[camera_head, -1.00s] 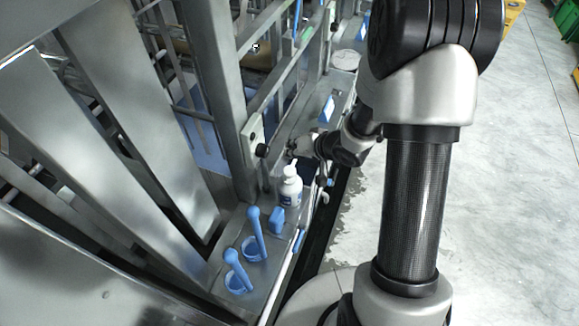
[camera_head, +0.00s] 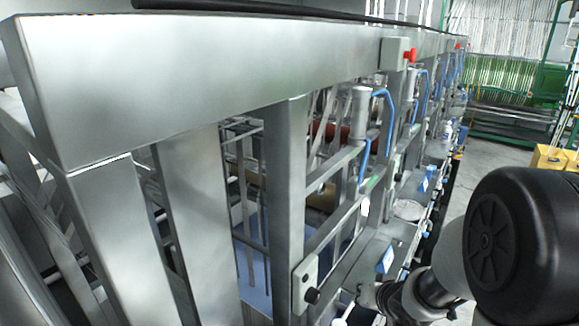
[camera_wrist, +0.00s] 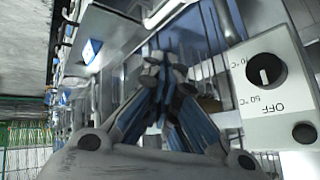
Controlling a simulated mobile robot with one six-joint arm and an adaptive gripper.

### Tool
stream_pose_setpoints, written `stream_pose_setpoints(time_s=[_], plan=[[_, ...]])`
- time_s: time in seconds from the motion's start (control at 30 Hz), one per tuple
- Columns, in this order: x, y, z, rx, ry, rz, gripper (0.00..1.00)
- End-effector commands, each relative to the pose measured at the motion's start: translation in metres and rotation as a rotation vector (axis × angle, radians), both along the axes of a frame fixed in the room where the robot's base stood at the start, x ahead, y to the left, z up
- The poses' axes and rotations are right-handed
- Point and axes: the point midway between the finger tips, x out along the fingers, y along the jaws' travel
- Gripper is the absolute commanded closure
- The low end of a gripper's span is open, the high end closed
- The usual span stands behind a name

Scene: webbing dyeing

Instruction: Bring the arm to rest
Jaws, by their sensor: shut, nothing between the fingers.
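My gripper (camera_wrist: 163,65) shows in the wrist view with its fingers together and empty. It points along the machine, in front of metal frames and past a control box. In the head view my gripper (camera_head: 368,296) is small and partly hidden at the bottom, beside the machine's front. My arm (camera_head: 432,292) reaches in from the lower right, and its big dark joint fills the right side.
A light control box (camera_wrist: 262,100) with a black knob marked OFF and 50 °C is close on the right in the wrist view. The steel dyeing machine (camera_head: 215,70) fills the left. A red button (camera_head: 410,55) is on its beam. Yellow boxes (camera_head: 548,158) stand far right.

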Motion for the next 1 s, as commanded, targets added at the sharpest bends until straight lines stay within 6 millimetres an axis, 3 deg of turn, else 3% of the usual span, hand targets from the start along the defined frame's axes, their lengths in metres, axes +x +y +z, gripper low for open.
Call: stream_pose_setpoints(time_s=[0.17,0.33,0.6,0.7,0.83,1.0], plan=[[-0.036,-0.023,0.003,-0.205,0.015,-0.061,1.0],[-0.097,-0.024,-0.001,-0.299,0.088,-0.087,1.0],[-0.214,0.014,-0.043,-0.285,0.231,0.014,1.0],[-0.247,0.03,-0.058,-0.261,0.267,0.076,1.0],[-0.273,0.044,-0.068,-0.238,0.293,0.137,1.0],[-0.282,0.049,-0.069,-0.23,0.305,0.159,1.0]])
